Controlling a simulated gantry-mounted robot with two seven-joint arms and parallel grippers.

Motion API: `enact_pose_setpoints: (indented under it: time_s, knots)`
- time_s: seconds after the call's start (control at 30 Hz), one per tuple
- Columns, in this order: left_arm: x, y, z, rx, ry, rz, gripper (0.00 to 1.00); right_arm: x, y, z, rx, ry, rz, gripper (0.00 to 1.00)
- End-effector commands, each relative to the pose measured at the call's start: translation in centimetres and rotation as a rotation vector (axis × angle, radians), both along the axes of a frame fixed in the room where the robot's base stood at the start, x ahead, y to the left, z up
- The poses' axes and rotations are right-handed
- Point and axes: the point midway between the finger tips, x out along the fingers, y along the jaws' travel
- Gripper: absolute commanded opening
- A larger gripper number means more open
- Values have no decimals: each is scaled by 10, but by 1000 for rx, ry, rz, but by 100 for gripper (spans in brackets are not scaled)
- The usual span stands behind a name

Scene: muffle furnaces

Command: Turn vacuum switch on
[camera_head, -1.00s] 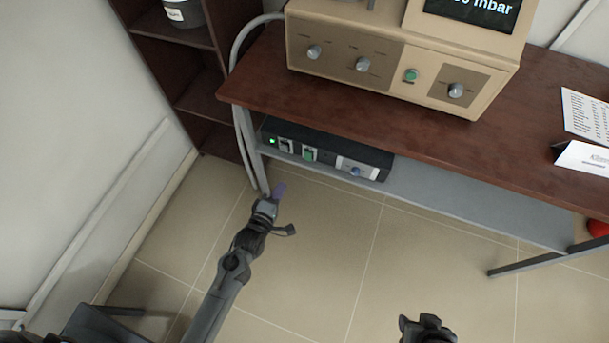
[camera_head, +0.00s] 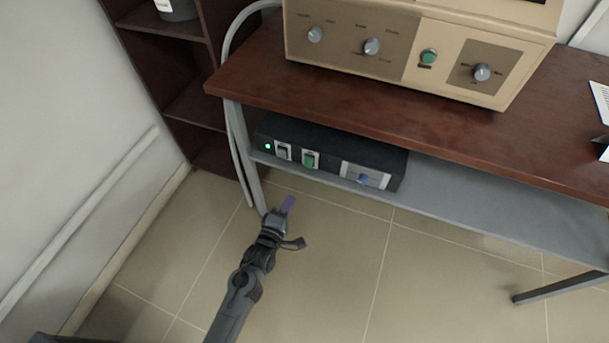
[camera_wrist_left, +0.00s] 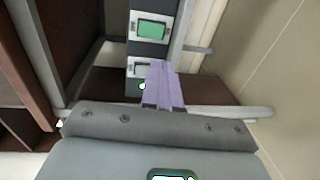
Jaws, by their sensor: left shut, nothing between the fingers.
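A black control box (camera_head: 330,157) sits on the grey lower shelf under the table. Its front has a lit green light (camera_head: 268,146), a small rocker switch (camera_head: 283,151), a green switch (camera_head: 310,160) and a blue knob (camera_head: 363,178). I cannot read which is the vacuum switch. In the left wrist view, the fingers (camera_wrist_left: 163,86) overlap the rocker switch (camera_wrist_left: 139,67) in the picture; the green switch (camera_wrist_left: 152,29) shows beyond. My right gripper is not in view.
A beige furnace unit (camera_head: 420,50) with knobs and a green button (camera_head: 428,57) stands on the brown table (camera_head: 235,84). A grey table leg (camera_head: 248,175) and hoses are left of the box. The tiled floor in front is clear.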

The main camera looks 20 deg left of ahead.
Motion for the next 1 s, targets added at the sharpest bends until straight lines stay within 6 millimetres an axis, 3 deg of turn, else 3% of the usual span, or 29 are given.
enact_pose_setpoints:
  time_s: [0.27, 0.47, 1.0]
  knots:
    - [1, 0, 0, 0, 0, 0, 0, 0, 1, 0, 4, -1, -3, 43]
    - [13, 0, -3, 1, -1, 0, 0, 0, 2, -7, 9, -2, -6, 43]
    - [104, 1, -18, 1, -3, 0, 0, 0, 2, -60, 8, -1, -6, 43]
